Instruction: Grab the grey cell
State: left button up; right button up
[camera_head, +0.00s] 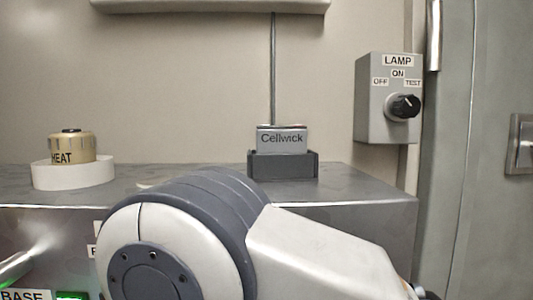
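The grey cell (282,140), labelled "Cellwick", sits upright in a dark grey holder (283,166) on the metal bench top, right of centre in the head view. Its lower part is hidden by the holder's front wall. A large white and dark grey link of my arm fills the lower middle of the view, in front of and below the holder. Neither gripper shows in this view, so I cannot see their fingers.
A tan cylinder (72,147) marked "HEAT" stands in a white ring (73,174) at the left of the bench. A grey lamp switch box (388,98) is on the wall at right. The bench top (360,186) is clear right of the holder.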

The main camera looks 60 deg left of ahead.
aim_at(292, 139)
jog(key=k, duration=0.35)
jog(key=z, duration=1.55)
jog(key=i, duration=0.5)
jog(key=u, duration=3.55)
jog(key=k, duration=0.65)
jog(key=u, duration=0.65)
